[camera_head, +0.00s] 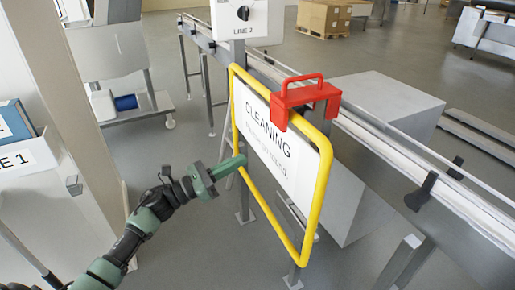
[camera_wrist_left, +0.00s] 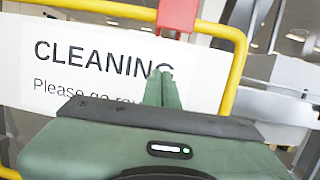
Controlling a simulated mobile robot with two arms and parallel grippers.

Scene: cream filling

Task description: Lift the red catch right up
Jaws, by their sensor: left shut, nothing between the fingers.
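The red catch (camera_head: 306,98) has a loop handle on top and sits over the top rail of the yellow frame (camera_head: 322,180), toward its right end, in the head view. My left gripper (camera_head: 241,161) is shut and empty. Its fingers point at the left part of the frame, below and to the left of the catch, clear of the handle. In the left wrist view the shut green fingers (camera_wrist_left: 165,88) stand in front of the white sign, and only a lower bit of the catch shows at the top edge. My right gripper is not in view.
The white CLEANING sign (camera_head: 268,140) hangs inside the yellow frame. A conveyor with metal rails (camera_head: 400,160) runs behind it. A LINE 2 box (camera_head: 240,18) stands behind the frame's left end.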

